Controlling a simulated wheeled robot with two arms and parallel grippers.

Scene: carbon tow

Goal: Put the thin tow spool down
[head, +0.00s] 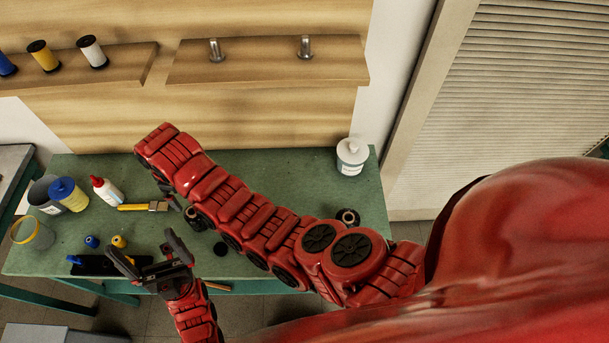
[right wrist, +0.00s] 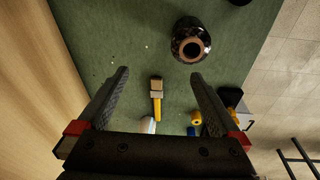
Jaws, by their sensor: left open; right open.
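A glossy black spool with a brown core (right wrist: 190,40) stands on the green bench in the right wrist view, past the tips of my right gripper (right wrist: 158,76). That gripper is open, with nothing held between its fingers and the spool apart from them. In the head view a black spool with a brown core (head: 348,217) shows beside my right arm, partly hidden by it. I cannot tell whether it is the same spool. My right gripper is mostly hidden by its arm there. My left gripper (head: 138,243) is open and empty above the bench's front edge.
A brush (head: 150,207), a glue bottle (head: 105,191), a blue-lidded jar (head: 68,194) and small blue (head: 91,241) and yellow (head: 119,241) spools crowd the bench's left. A white tub (head: 352,156) stands at the back right. Two pegs sit on an otherwise empty shelf (head: 265,69).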

